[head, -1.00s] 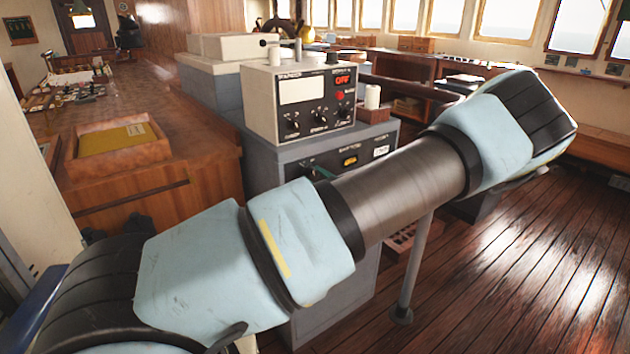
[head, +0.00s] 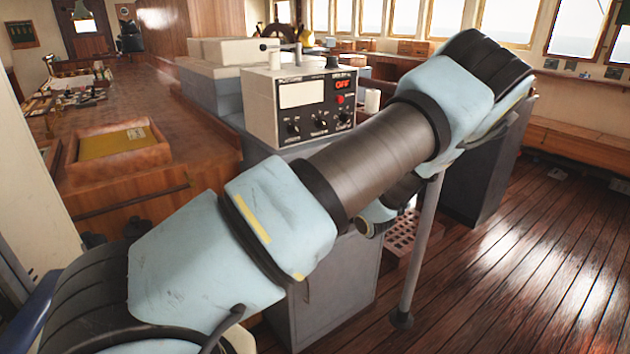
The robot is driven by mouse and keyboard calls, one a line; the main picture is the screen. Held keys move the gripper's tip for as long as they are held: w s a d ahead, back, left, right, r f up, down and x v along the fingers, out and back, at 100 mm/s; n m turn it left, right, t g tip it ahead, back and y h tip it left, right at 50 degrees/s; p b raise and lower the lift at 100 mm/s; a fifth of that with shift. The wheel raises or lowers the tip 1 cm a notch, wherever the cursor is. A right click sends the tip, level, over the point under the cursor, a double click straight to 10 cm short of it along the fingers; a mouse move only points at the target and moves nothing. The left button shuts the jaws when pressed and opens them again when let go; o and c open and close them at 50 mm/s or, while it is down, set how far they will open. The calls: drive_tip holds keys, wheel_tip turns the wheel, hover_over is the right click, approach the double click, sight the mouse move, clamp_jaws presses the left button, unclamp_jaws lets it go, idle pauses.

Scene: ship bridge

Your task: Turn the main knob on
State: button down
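A cream control box (head: 262,105) stands on a grey cabinet in the head view. Its black front panel has a row of dark knobs along the bottom: a left knob (head: 292,128), a middle knob (head: 320,125) and a right knob (head: 345,117). I cannot tell which is the main knob. A red "OFF" display (head: 342,84) is lit at the upper right, above a red button (head: 340,99). My arm crosses in front of the cabinet below the box. My gripper is not visible, so its contact and opening cannot be seen.
The grey cabinet (head: 330,300) is partly covered by my arm. A white cylinder (head: 372,100) stands right of the box. A wooden tray (head: 118,145) with yellow paper lies on the counter at left. Open plank floor (head: 530,270) lies at right.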

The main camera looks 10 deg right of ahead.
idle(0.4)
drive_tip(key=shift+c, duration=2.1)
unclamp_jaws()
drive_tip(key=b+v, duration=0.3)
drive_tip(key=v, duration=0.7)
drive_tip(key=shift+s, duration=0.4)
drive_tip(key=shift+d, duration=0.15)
